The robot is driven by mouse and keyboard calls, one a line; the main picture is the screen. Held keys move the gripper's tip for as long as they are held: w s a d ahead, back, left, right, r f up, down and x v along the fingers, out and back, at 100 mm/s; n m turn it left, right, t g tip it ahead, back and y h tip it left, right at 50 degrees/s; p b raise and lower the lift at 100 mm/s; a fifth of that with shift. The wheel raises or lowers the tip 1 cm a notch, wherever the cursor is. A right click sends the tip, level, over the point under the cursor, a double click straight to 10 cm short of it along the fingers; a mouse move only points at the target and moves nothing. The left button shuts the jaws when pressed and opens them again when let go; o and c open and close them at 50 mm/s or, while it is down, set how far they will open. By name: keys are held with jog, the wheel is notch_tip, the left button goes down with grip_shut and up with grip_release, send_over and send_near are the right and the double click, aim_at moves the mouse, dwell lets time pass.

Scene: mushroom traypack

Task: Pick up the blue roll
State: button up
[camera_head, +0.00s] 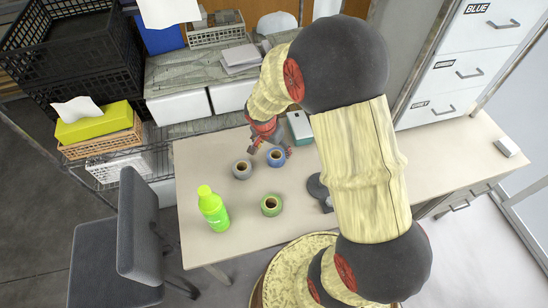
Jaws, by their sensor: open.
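The blue roll (276,157) stands on the beige table (222,255), a ring of tape with a dark open centre. My gripper (262,148) is just behind and to the left of it, with its fingers pointing down toward the table. The fingers are open and look empty. The gripper is close to the blue roll, but I cannot tell if they touch. A grey roll (242,169) stands to the left of the blue one. A green roll (271,205) stands nearer the front.
A green bottle (213,208) stands upright at the table's left. A dark round-based object (318,188) sits right of the rolls, partly behind my arm. A chair (138,228) is at the left front. Drawers (455,70) stand at the back right. The front middle of the table is clear.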

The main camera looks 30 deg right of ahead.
aim_at(276, 156)
jog(key=b+x, duration=0.2)
jog(key=x, duration=0.5)
jog(key=shift+s+a+b, duration=0.1)
jog(key=shift+b, duration=0.2)
jog(key=shift+r, duration=0.15)
jog(key=shift+c, duration=0.7)
jog(key=c, duration=1.1)
